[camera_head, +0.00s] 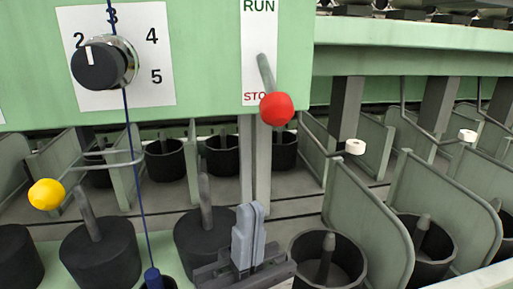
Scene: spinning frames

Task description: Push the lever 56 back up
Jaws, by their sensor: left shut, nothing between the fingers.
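No number 56 is readable, so I cannot tell which lever bears it. A lever with a yellow ball (46,194) on a bent metal rod is at the left. Two similar rods at the right end in white knobs, a nearer white knob (355,147) and a farther white knob (467,135). A lever with a red ball (277,108) hangs from the RUN/STOP panel, its ball at the STOP end. My left gripper (250,213) is shut and empty, low in the middle, below the red ball and apart from the levers. My right gripper is not in view.
A green housing carries a dial (100,64) with its pointer between marks. Black pots (100,250) with grey spindles stand along the bottom, with green divider plates (368,215) at the right. A blue thread (133,150) runs down at the left to a blue piece (153,278).

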